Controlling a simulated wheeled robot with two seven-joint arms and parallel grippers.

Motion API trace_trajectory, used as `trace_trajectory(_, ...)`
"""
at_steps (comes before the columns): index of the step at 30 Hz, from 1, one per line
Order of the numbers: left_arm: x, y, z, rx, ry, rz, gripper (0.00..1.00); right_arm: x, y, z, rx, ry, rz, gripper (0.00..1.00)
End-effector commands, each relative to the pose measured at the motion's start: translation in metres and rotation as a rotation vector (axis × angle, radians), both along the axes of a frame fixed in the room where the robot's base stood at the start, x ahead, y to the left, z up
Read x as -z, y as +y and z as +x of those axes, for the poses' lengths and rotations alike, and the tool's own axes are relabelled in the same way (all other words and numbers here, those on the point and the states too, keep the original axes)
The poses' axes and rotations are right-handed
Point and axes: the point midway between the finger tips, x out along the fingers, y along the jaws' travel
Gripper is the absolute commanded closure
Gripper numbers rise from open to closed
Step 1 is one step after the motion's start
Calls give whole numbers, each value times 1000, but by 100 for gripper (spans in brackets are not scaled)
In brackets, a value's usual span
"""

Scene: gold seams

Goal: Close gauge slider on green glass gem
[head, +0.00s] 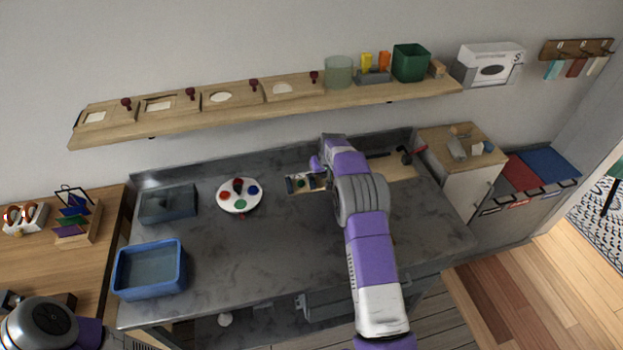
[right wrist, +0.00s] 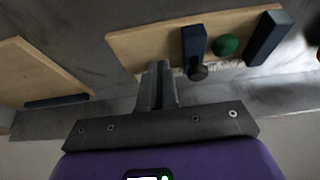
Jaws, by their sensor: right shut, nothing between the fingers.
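The gauge (right wrist: 150,45) is a pale wooden board with a printed scale along its near edge. On it, the green glass gem (right wrist: 227,45) sits between the dark blue slider (right wrist: 193,42) on the left and a dark blue fixed jaw (right wrist: 268,38) on the right. A narrow gap shows on each side of the gem. The slider has a dark round knob (right wrist: 198,72). In the head view the gauge (head: 291,187) lies at the back of the grey bench. My right gripper (right wrist: 158,82) is shut and empty, left of the slider and apart from its knob.
Another wooden board (right wrist: 38,70) with a dark blue strip lies left in the wrist view. On the bench (head: 270,250) are a white palette (head: 228,202) with coloured spots, a clear grey tray (head: 168,215) and a blue bin (head: 120,272). A wooden shelf (head: 230,123) hangs above.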

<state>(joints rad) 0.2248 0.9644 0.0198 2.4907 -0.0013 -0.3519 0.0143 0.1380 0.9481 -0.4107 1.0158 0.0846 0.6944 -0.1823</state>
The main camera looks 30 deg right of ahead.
Motion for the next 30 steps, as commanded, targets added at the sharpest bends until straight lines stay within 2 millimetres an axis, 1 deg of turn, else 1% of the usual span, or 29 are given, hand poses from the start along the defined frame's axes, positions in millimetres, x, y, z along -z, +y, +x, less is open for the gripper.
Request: trace_trajectory(30,-1,0,0,0,0,0,57,0,19,5,-1,0,0,100)
